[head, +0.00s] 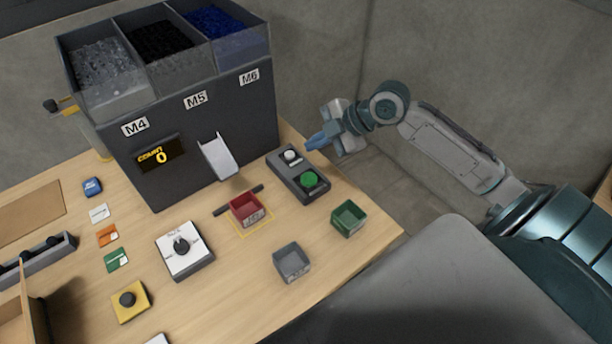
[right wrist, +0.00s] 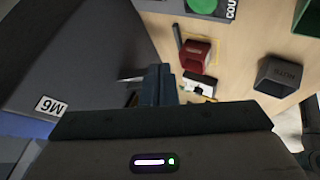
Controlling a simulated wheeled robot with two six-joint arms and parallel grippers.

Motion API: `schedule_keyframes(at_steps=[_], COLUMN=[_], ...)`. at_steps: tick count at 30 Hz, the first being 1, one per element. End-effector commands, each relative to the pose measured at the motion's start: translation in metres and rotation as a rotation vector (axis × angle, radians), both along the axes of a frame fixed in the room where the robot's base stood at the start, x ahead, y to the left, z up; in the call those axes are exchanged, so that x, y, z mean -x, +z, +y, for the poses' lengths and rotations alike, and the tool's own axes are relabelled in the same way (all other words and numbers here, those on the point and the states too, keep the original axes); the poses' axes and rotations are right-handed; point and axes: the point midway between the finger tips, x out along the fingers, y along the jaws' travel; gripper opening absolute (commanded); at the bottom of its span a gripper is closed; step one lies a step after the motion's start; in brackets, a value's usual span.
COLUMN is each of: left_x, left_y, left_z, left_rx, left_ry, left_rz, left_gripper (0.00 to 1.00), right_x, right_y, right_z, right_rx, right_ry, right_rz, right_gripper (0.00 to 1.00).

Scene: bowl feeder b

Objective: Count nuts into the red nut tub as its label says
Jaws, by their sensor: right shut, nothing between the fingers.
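The red nut tub (head: 245,208) stands upright in a yellow outlined square below the chute (head: 218,157); its label is too small to read. It also shows in the right wrist view (right wrist: 195,54). The feeder (head: 200,130) has bins marked M4, M5 and M6, and its display (head: 161,154) reads COUNT 0. A white dial box (head: 184,250) has a black knob. A control box (head: 299,174) carries a white button and a green button (head: 309,180). My right gripper (head: 317,142) is shut and empty, above and beyond the control box. My left gripper is out of view.
A green tub (head: 349,218) and a grey tub (head: 291,262) stand near the table's right edge. A yellow box with a black button (head: 130,300) is at front left. Several coloured cards (head: 107,236) lie left of the dial. A wall rises behind.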

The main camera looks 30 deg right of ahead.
Motion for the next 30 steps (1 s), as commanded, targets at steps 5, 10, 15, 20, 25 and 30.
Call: schedule_keyframes(at_steps=[5,10,15,20,25,30], left_x=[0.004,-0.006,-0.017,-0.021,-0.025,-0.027], left_y=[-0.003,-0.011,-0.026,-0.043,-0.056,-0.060], left_z=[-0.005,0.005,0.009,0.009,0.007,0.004], left_rx=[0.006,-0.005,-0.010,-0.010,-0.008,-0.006], left_ry=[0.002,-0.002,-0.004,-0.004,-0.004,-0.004], left_rz=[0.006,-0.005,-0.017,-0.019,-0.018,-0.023], left_gripper=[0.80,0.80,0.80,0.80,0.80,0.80], right_x=[0.000,0.000,0.000,0.000,0.000,0.000], right_y=[-0.003,-0.015,-0.036,-0.060,-0.081,-0.089], right_z=[0.000,0.000,0.000,0.000,0.000,0.000], right_rx=[-0.001,-0.001,-0.001,-0.001,-0.001,-0.001], right_ry=[-0.001,-0.002,-0.002,-0.002,-0.001,-0.001], right_rz=[0.000,0.000,0.000,0.002,0.001,0.001], right_gripper=[0.00,0.00,0.00,0.00,0.00,0.00])
